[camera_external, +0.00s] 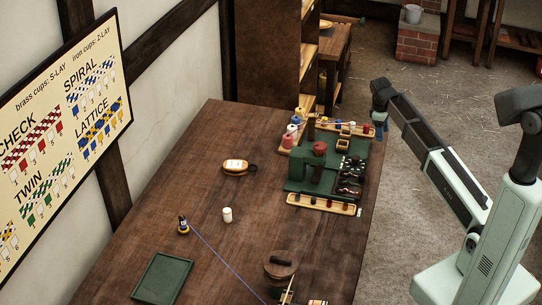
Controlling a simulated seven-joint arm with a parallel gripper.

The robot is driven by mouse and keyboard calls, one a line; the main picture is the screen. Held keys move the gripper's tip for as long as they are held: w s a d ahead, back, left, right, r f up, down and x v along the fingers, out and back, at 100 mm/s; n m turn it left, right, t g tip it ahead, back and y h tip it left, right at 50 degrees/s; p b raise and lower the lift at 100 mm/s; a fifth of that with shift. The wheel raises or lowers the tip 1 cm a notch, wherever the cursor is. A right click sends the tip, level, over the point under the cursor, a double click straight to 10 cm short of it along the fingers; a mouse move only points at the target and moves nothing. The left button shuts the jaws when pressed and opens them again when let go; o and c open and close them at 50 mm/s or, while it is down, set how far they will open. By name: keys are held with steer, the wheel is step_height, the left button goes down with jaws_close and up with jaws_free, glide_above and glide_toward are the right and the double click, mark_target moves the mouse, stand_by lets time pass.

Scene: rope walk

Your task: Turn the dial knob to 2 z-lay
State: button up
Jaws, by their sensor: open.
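A green machine (312,172) stands at the back right of the wooden table, with a red round part (319,148) on top and dark curved parts (350,180) along its right side. I cannot make out for certain which part is the dial knob, nor any setting or lettering on it. My gripper (381,131) is open, just off the table's right edge and right of the machine, touching nothing that I can see. It is small in the picture and its fingertips are hard to make out.
A tray of small cups (324,206) lies before the machine; colored spools (292,131) stand left of it. A round brown block (281,266), white cylinder (227,215), bobbin (183,225) and green tray (163,278) lie nearer. A pattern chart (62,135) hangs left. The table's middle is mostly clear.

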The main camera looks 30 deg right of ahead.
mark_target(356, 157)
steer(key=s+a+r+n+t+y, duration=0.1)
steer(key=s+a+r+n, duration=0.1)
steer(key=a+r+n, duration=0.45)
steer(key=s+a+r+n+y, duration=0.1)
steer(key=s+a+r, duration=0.15)
steer(key=a, duration=0.65)
steer(key=f, duration=1.2)
steer(key=shift+w+d+f, duration=0.15)
steer(key=shift+w+f, duration=0.2)
steer(key=shift+f, duration=0.05)
steer(key=c, duration=1)
steer(key=shift+c, duration=0.2)
